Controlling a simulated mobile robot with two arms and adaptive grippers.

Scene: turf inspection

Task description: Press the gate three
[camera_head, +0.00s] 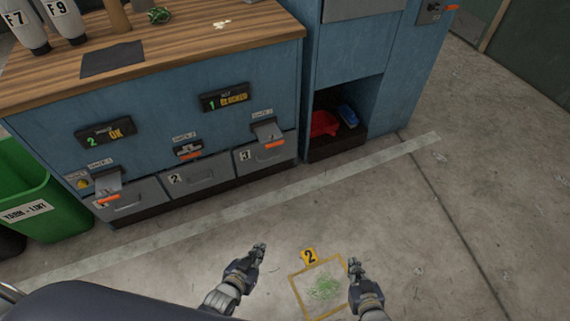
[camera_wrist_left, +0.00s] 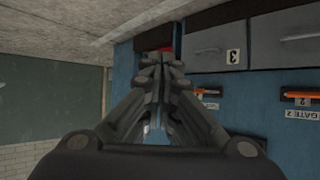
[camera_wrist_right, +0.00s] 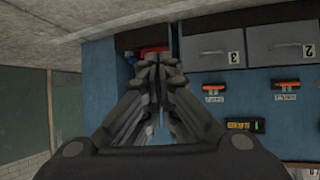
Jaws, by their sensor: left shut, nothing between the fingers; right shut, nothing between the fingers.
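The gate three unit (camera_head: 267,131) is a grey flap with an orange bar on the blue cabinet front (camera_head: 160,115), above drawer 3 (camera_head: 268,156). In the right wrist view its orange bar (camera_wrist_right: 213,87) shows upside down above a small label. My left gripper (camera_head: 260,248) is shut and empty over the floor in front of the cabinet. My right gripper (camera_head: 354,262) is shut and empty, further right. Both are well apart from the gate.
Gate 2 (camera_head: 188,151) and gate 1 (camera_head: 106,182) sit further left. Displays read "2 OK" (camera_head: 104,132) and "1 BLOCKED" (camera_head: 223,98). A green bin (camera_head: 40,200) stands left. An open cubby (camera_head: 335,120) holds red and blue items. A yellow floor frame (camera_head: 297,290) lies between my grippers. Floor ahead is clear.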

